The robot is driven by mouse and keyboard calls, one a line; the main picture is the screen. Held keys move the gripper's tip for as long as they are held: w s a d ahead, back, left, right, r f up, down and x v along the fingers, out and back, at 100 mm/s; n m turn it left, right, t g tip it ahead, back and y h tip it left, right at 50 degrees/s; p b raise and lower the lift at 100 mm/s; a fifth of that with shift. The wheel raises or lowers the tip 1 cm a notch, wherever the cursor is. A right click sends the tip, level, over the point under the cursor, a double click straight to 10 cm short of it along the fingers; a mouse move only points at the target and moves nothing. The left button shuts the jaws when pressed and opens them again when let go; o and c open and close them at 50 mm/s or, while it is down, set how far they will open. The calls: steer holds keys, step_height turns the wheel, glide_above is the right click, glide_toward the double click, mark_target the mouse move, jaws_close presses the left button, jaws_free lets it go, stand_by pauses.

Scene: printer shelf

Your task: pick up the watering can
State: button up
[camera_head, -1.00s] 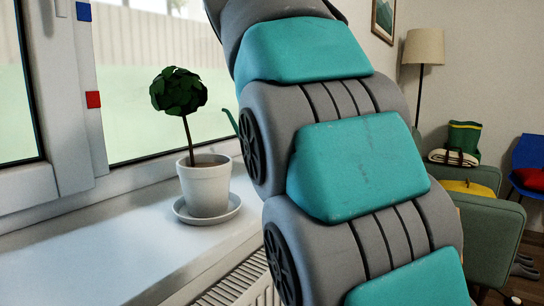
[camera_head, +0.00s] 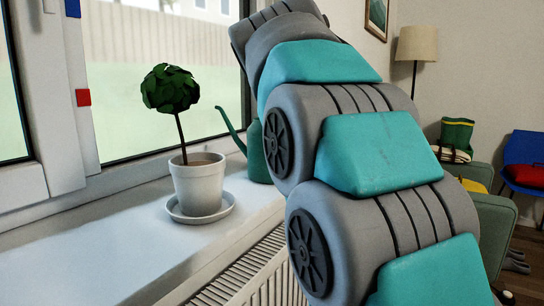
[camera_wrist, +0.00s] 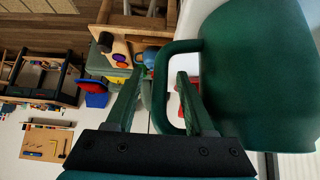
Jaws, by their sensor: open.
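The dark green watering can (camera_head: 256,158) stands on the windowsill behind the potted plant. In the head view its thin spout points up and left, and my arm hides most of its body. In the wrist view the can (camera_wrist: 265,75) fills the right side, with its looped handle (camera_wrist: 160,95) reaching left. My gripper (camera_wrist: 160,74) is open. In the wrist view the handle's outer bar appears between the two fingers, and the right finger overlaps the loop's opening. I cannot tell whether either finger touches it. My gripper is hidden in the head view.
A small tree in a white pot (camera_head: 199,187) on a saucer (camera_head: 175,212) stands on the sill (camera_head: 105,235), left of the can. The window is behind, and a radiator (camera_head: 240,283) is below. A green armchair and a lamp (camera_head: 416,45) are at the right.

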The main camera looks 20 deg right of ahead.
steer(key=shift+w+d+f, duration=0.1)
steer(key=shift+f, duration=0.2)
jaws_close()
steer(key=shift+r, duration=0.1)
stand_by(1.1)
